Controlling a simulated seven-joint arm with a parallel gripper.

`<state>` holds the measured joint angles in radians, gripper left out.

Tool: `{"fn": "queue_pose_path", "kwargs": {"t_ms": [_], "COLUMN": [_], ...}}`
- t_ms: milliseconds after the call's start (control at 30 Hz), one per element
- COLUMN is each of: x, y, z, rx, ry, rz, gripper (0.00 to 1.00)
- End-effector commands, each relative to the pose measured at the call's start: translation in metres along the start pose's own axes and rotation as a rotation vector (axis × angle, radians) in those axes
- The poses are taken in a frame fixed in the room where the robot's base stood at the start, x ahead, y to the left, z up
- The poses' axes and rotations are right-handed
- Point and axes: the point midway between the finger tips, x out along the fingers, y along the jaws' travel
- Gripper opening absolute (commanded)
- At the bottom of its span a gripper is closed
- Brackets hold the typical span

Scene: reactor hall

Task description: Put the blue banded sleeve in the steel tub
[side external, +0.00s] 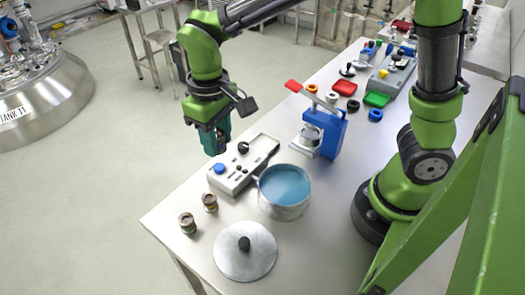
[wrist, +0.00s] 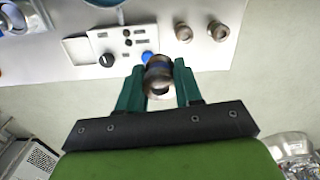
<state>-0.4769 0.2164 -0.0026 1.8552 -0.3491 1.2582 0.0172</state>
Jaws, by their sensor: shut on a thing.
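My gripper (side external: 214,148) hangs in the air behind and left of the steel tub, near the table's edge. In the wrist view its teal fingers (wrist: 159,84) are shut on the blue banded sleeve (wrist: 159,72), a short brownish metal cylinder with a blue band. In the side view the sleeve cannot be made out behind the fingers. The steel tub (side external: 284,208) stands on the table, round and open, with a blue inside. Only a bit of it shows at the top of the wrist view (wrist: 118,17).
A control box (side external: 232,180) with a black knob and blue button lies between my gripper and the tub. Two other small sleeves (side external: 187,223) (side external: 210,203) and a knobbed lid (side external: 246,262) are nearby. A blue press (side external: 327,137) stands behind the tub.

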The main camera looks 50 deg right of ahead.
Motion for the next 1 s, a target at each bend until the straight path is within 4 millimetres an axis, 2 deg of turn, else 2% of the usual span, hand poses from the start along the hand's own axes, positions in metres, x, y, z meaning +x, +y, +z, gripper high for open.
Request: {"fn": "queue_pose_path", "kwargs": {"t_ms": [33,200,400,567,800,1000], "x": [0.0,0.013,0.035,0.051,0.092,0.111], "y": [0.012,0.04,0.057,0.061,0.06,0.06], "z": [0.018,0.072,0.115,0.127,0.126,0.125], "rx": [0.029,0.122,0.195,0.224,0.24,0.241], "ry": [0.002,0.003,0.0,-0.002,-0.006,-0.004], "rz": [-0.001,-0.001,0.0,0.001,0.002,0.001], "gripper": [0.02,0.02,0.02,0.02,0.02,0.02]}}
